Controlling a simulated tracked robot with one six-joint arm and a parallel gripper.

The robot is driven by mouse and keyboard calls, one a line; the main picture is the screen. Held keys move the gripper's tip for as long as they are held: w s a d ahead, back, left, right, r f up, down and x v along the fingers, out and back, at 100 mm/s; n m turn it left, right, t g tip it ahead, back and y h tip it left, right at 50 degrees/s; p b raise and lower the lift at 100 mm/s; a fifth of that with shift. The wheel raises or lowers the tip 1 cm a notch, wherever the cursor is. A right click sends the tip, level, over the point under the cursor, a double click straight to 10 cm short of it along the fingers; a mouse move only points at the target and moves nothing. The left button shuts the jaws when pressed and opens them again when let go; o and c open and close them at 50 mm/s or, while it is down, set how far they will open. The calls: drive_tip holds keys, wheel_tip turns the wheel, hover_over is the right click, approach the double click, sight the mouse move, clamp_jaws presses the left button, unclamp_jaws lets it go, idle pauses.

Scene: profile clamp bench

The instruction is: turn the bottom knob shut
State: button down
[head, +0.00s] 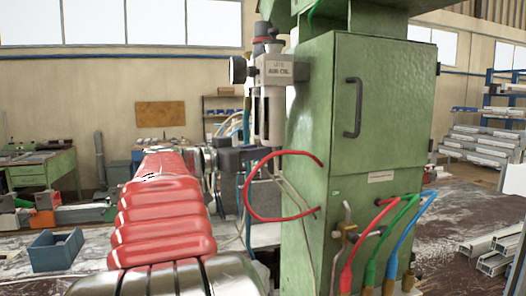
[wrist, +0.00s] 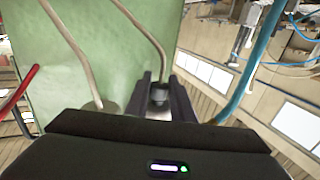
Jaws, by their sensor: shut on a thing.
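The air control unit (head: 284,69) is mounted on the left side of the green cabinet, with a narrow bowl (head: 268,115) hanging under it. My gripper (head: 258,153) is at the lower end of this bowl, reaching in from the left. In the wrist view, a small dark round knob (wrist: 160,93) sits between the two dark fingers of my gripper (wrist: 165,97), which are shut on it. In the head view the bottom knob is hidden by the gripper. The knob's turn angle cannot be told.
The green cabinet (head: 385,110) stands close on the right. A red hose (head: 246,190) loops beside my gripper. Pale hoses (wrist: 72,45) and a blue hose (wrist: 246,85) run close by in the wrist view. Red, green and blue hoses (head: 403,225) hang at the cabinet's lower front.

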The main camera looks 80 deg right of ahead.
drive_tip(key=shift+s, duration=0.1)
drive_tip(key=shift+r+n+t+h, duration=0.1)
drive_tip(key=shift+n+t+h, duration=1.05)
drive_tip(key=shift+t, duration=0.55)
drive_tip(key=shift+n+t+h, duration=0.35)
drive_tip(key=shift+n+t, duration=0.6)
drive_tip(key=shift+t, duration=0.55)
drive_tip(key=c, duration=1.5)
unclamp_jaws()
drive_tip(key=shift+c, duration=0.2)
drive_tip(key=shift+m+g, duration=0.5)
drive_tip(key=shift+g, duration=0.5)
